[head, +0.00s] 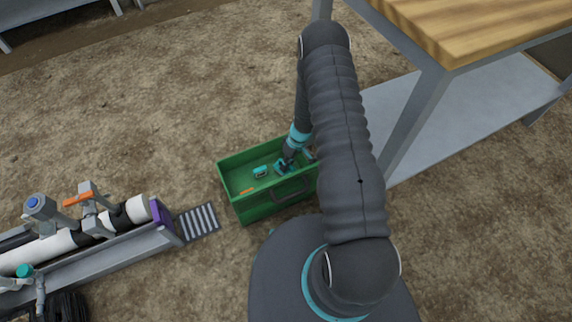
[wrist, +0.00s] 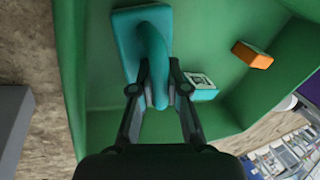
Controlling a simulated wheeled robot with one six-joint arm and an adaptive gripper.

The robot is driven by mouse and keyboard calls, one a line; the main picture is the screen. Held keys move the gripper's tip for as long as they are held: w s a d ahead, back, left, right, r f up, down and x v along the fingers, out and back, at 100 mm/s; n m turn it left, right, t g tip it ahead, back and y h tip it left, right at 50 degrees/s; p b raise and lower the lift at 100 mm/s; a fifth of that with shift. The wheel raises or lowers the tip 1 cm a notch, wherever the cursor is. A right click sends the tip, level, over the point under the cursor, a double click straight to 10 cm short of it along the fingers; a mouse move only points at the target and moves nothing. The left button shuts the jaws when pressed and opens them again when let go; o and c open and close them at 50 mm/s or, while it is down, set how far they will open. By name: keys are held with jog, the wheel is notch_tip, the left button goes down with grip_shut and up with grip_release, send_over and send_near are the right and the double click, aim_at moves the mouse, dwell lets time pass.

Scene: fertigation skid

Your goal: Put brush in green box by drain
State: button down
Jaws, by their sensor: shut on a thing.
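The green box (head: 243,209) stands on the dirt ground beside the drain grate (head: 198,221), which lies to its left. My gripper (head: 283,166) is down inside the box, toward its right side. In the wrist view my gripper (wrist: 160,88) is shut on the teal brush (wrist: 128,38), with the fingers on either side of its curved handle. The brush is within the box walls (wrist: 72,60). I cannot tell whether it touches the box floor. Its underside is hidden.
A teal and white item (head: 260,172) and a small orange item (head: 246,191) lie in the box. A pipe skid (head: 110,258) is at the lower left. A wood-topped table (head: 480,30) with a grey lower shelf stands at the right. Ground behind the box is clear.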

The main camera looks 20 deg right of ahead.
jog(key=shift+f, duration=0.1)
jog(key=c, duration=1.2)
grip_release()
notch_tip(320, 180, up, 26)
jog(key=w+d+t, duration=0.1)
jog(key=w+d, duration=0.1)
jog(key=d, duration=0.1)
jog(key=s+a+r+m+t+h, duration=0.1)
jog(key=s+r, duration=0.1)
jog(key=r, duration=0.6)
jog(key=s+a+r+m+t+h, duration=0.1)
jog(key=s+r, duration=0.2)
jog(key=r, duration=0.4)
jog(key=shift+s+a+r+m+t+h, duration=0.25)
jog(key=shift+s+r+m+t, duration=0.45)
jog(key=shift+s+r, duration=2.45)
jog(key=shift+s+a+r+m+t+h, duration=0.15)
jog(key=shift+s+r+m+t+h, duration=0.4)
jog(key=shift+s+r, duration=2.65)
jog(key=shift+s+a+r+m+t+h, duration=0.15)
jog(key=shift+s+r+m+t, duration=1.3)
jog(key=shift+s, duration=2.9)
